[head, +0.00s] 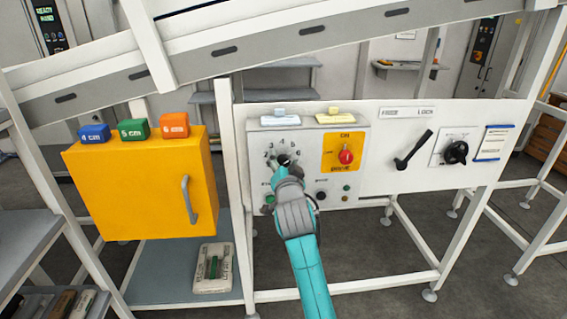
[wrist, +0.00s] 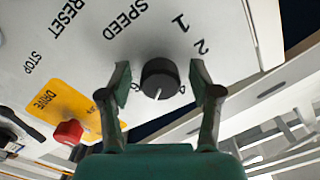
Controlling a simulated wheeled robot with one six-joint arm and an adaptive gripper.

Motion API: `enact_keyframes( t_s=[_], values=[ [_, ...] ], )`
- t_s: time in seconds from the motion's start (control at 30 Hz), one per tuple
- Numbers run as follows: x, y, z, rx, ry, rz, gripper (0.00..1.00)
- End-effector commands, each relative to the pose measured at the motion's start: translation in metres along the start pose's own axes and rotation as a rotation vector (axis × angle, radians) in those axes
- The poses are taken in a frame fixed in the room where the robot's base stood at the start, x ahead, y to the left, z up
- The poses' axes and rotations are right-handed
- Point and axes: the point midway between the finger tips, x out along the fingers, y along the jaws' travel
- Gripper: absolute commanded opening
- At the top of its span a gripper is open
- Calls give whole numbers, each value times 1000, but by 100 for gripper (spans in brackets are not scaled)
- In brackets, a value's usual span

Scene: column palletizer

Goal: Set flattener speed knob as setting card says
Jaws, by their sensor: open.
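The speed knob (wrist: 158,76) is a round black dial with a white pointer line, beside the printed word SPEED. In the wrist view its pointer aims down the picture, between a 6 on the left and a partly hidden digit on the right. My gripper (wrist: 164,82) is open, with one finger on each side of the knob; I cannot tell whether they touch it. In the head view my gripper (head: 286,168) covers much of the dial, with numbers arched above it. A blue-edged white card (head: 494,143) hangs at the panel's right; its text is unreadable.
A red knob (head: 346,156) on a yellow DRIVE plate sits right of the dial. Farther right are a black lever (head: 412,149) and another black knob (head: 456,152). A yellow cabinet (head: 120,190) with coloured blocks stands left. A sloped conveyor (head: 270,45) crosses above.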

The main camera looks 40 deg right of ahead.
Motion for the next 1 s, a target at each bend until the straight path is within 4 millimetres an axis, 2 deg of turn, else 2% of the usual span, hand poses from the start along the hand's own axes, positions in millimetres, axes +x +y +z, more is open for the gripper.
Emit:
enact_keyframes(
  t_s=[0.17,0.5,0.7,0.83,1.0],
  values=[
    [-11,0,1,0,0,-1,64],
    [-74,0,1,-1,-1,-1,64],
    [-105,0,1,-1,-1,-1,64],
    [-116,0,1,0,-1,0,64],
    [-120,0,0,1,0,0,64]
  ],
)
